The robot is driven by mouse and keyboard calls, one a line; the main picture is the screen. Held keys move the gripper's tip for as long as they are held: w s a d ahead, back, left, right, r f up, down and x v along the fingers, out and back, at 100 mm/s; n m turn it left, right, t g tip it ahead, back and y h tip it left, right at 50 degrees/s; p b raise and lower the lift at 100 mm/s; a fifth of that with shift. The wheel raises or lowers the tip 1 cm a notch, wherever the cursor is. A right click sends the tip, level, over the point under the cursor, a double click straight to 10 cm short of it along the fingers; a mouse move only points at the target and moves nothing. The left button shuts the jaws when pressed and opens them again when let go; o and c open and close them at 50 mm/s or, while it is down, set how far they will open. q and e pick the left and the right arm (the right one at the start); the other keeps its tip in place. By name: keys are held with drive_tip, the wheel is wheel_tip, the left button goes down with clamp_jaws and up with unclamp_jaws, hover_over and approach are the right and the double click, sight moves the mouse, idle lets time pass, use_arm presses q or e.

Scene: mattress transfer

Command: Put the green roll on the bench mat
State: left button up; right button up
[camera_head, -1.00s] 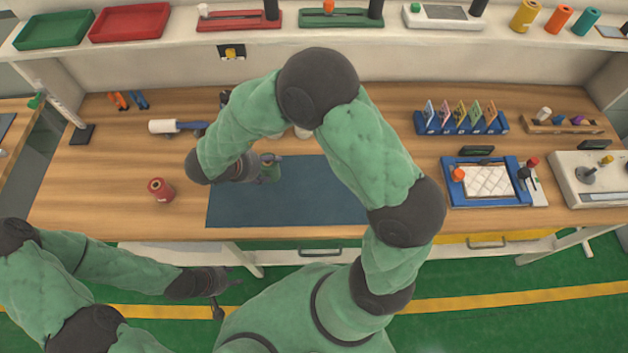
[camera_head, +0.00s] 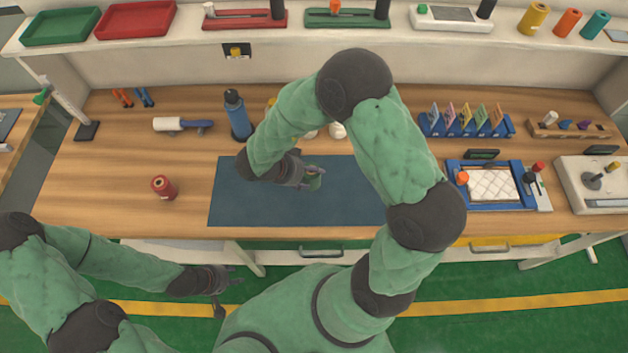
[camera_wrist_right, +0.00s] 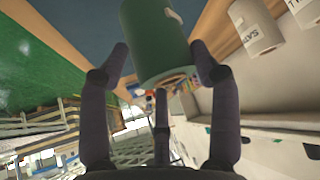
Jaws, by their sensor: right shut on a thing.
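The green roll (camera_head: 314,182) is over the right half of the dark blue bench mat (camera_head: 285,205) in the head view. My right gripper (camera_head: 308,179) is shut on the roll, coming from its left. I cannot tell whether the roll touches the mat. My left gripper (camera_head: 234,281) is low in front of the bench, away from the roll; its fingers look apart and empty.
A red roll (camera_head: 164,187) stands left of the mat. A blue bottle (camera_head: 237,115) and white rolls (camera_head: 337,130) are behind it, partly near my right arm. A blue tray fixture (camera_head: 487,207) is to the right. The mat's left part is clear.

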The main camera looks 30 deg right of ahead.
drive_tip(key=shift+x, duration=1.4)
drive_tip(key=shift+s+d+f+b, duration=0.1)
drive_tip(key=shift+f+b, duration=0.3)
drive_tip(key=shift+f, duration=0.2)
drive_tip(key=shift+d+f+b, duration=0.15)
drive_tip(key=shift+f+b, duration=0.2)
drive_tip(key=shift+f, duration=0.75)
drive_tip(key=o, duration=1.7)
